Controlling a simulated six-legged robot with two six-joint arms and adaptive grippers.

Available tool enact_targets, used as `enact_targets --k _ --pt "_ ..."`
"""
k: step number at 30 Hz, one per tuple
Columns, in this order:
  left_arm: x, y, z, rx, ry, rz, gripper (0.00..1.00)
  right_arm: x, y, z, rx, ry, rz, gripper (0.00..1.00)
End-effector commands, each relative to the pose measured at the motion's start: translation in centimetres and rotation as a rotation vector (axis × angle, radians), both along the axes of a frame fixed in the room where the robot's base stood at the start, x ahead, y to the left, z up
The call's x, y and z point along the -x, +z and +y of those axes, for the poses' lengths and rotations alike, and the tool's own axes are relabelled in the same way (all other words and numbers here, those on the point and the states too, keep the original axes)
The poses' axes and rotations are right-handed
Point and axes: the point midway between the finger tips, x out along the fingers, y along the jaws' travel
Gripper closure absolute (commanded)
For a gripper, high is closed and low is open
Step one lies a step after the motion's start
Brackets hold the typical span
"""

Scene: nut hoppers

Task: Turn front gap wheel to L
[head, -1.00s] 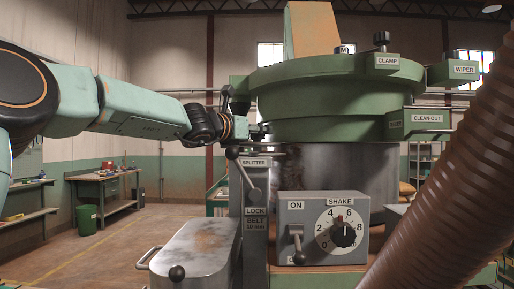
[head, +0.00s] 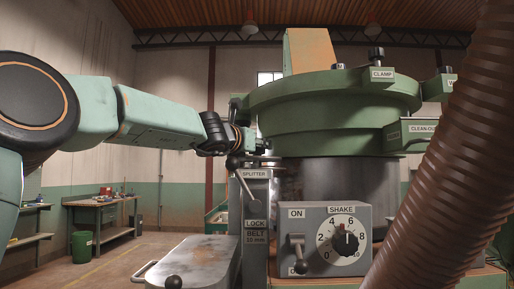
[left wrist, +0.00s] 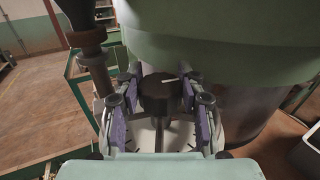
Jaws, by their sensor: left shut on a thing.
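The wheel that my left gripper holds shows in the left wrist view as a round dark knob (left wrist: 158,95) with a short white line on its top, slanting toward the right. My left gripper (left wrist: 160,104) has its two padded fingers on either side of this knob and is shut on it. In the head view my left gripper (head: 247,139) reaches in from the left beside the green bowl, above the SPLITTER label. The knob is too small to make out there, and no L mark is readable. My right gripper is not in view.
The green bowl (head: 335,102) stands just right of the gripper. Below are the splitter lever (head: 246,190) and the grey SHAKE control box (head: 325,240). A brown ribbed hose (head: 445,160) crosses the right side. Open floor lies at left, before a workbench (head: 103,213).

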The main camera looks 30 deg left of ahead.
Motion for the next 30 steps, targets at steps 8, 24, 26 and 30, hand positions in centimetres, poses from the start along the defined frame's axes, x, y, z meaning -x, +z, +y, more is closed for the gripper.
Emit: enact_targets --k 8,24,26,30 --pt "-0.1 -0.3 -0.1 0.001 -0.001 0.006 0.56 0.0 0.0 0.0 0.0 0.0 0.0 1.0" --pt "0.0 0.0 0.0 0.001 -0.003 0.001 0.37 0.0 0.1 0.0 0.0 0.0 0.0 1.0" --pt "0.0 0.0 0.0 0.002 -0.009 0.002 0.37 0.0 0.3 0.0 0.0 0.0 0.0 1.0" --pt "0.0 0.2 0.1 0.004 -0.035 0.002 0.37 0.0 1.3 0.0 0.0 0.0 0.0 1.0"
